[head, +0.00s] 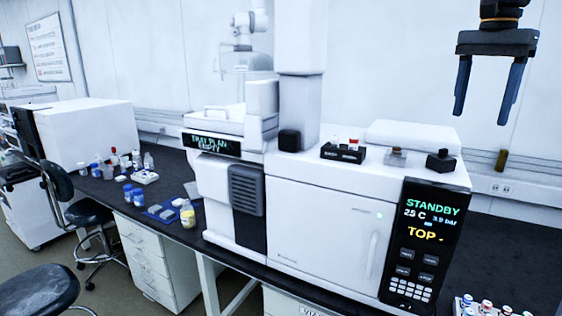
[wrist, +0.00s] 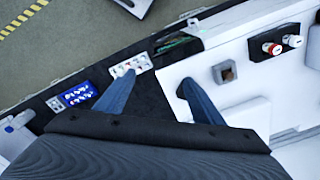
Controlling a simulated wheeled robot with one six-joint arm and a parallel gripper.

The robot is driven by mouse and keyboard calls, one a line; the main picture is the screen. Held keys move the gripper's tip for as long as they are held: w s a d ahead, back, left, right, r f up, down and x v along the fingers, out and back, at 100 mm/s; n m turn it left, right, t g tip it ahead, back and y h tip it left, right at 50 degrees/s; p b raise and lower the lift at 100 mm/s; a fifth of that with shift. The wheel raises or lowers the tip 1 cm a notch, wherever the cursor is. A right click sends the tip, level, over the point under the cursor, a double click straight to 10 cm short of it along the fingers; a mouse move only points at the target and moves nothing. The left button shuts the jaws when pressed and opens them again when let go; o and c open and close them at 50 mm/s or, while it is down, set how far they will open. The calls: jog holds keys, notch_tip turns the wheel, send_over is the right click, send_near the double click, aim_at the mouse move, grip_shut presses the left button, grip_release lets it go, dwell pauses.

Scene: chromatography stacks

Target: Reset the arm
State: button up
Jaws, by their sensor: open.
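My gripper (head: 487,95) hangs at the upper right in the head view, above and in front of the right end of the white instrument (head: 325,215). Its two blue fingers point down and stand wide apart, with nothing between them. In the wrist view my gripper (wrist: 152,95) is also open and empty. There the fingers lie over the dark bench (wrist: 150,112) and the edge of the instrument's white top. No contact with anything shows.
A small black rack (head: 343,153) with a red-capped vial stands on the instrument's top. A white vial tray (head: 480,306) sits at the lower right. Several bottles stand on the bench at left. Stools (head: 40,292) stand in front. The air around my gripper looks clear.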

jog(key=a+f+n+t, duration=0.1)
jog(key=a+f+n, duration=0.3)
jog(key=a+f, duration=0.55)
jog(key=a+f+n, duration=0.3)
jog(key=a+f, duration=0.3)
jog(key=f, duration=0.7)
jog(key=s+a+f+n+t, duration=0.1)
jog(key=s+a+f+n, duration=0.2)
jog(key=s+a+f, duration=0.3)
jog(key=s+a+f+n, duration=0.3)
jog(key=s+f, duration=0.2)
jog(key=f, duration=0.3)
notch_tip(320, 180, down, 11)
jog(key=g+b, duration=0.1)
jog(key=b, duration=0.9)
jog(key=shift+w, duration=0.2)
